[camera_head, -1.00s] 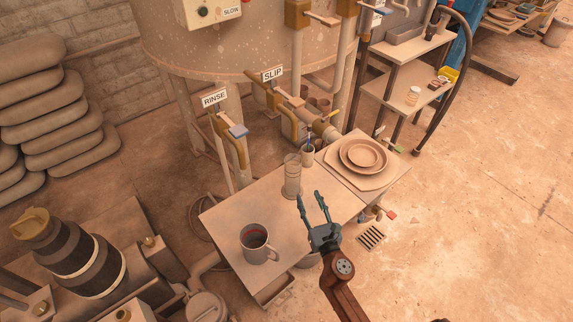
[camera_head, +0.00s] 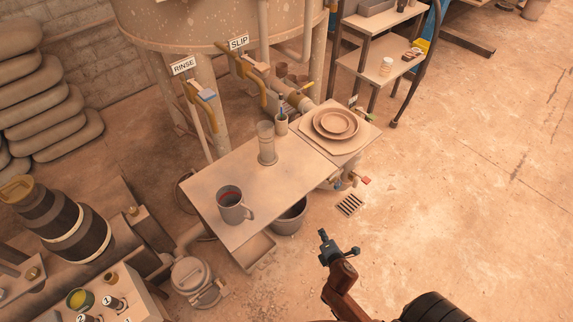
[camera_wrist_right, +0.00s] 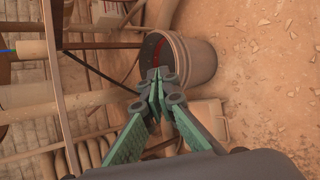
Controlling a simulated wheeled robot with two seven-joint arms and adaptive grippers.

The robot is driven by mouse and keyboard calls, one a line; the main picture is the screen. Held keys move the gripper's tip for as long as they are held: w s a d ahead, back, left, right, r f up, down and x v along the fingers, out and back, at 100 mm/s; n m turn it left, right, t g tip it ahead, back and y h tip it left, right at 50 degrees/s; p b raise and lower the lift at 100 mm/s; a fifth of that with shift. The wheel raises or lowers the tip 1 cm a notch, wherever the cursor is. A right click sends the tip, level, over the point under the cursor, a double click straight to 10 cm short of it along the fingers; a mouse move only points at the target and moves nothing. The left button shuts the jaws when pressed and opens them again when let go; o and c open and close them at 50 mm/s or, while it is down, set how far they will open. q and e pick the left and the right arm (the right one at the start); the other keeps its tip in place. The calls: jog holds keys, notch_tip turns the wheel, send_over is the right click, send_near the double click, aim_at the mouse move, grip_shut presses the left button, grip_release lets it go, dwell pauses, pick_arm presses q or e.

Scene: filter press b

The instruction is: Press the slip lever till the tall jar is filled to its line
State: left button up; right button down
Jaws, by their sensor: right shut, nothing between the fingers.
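The slip tap (camera_head: 258,82) hangs below the SLIP sign (camera_head: 239,43) on the tank; its lever (camera_head: 262,66) sticks out near its top. The tall clear jar (camera_head: 267,145) stands upright on the table (camera_head: 225,180), below and near the slip spout. Its line and fill level are too small to read. My right gripper (camera_head: 325,238) is shut and empty, over the floor off the table's right side, away from lever and jar. Its closed fingers show in the right wrist view (camera_wrist_right: 158,82), with the bucket (camera_wrist_right: 188,62) beyond. My left gripper is out of view.
A grey mug (camera_head: 235,206) stands near the table's front. The rinse tap (camera_head: 207,97) is left of the slip tap. The floor at right is mostly clear.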

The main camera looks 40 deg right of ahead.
jog(key=s+a+f+m+g+y, duration=0.1)
jog(key=s+a+f+m+g, duration=0.15)
jog(key=s+f+m, duration=0.4)
jog(key=s+a+f+m+g+y, duration=0.1)
jog(key=s+f+m+g, duration=0.2)
jog(key=s+f, duration=0.65)
jog(key=s+a+f+m+g+y, duration=0.1)
jog(key=s+a+f+m+g, duration=0.1)
jog(key=s, duration=0.7)
jog(key=s+a+f+m+g+y, duration=0.2)
jog(key=s+a+f+m, duration=0.3)
jog(key=s, duration=0.4)
jog(key=shift+s+a+f+g, duration=0.15)
jog(key=shift+s+a+g, duration=0.1)
jog(key=shift+a+g, duration=0.15)
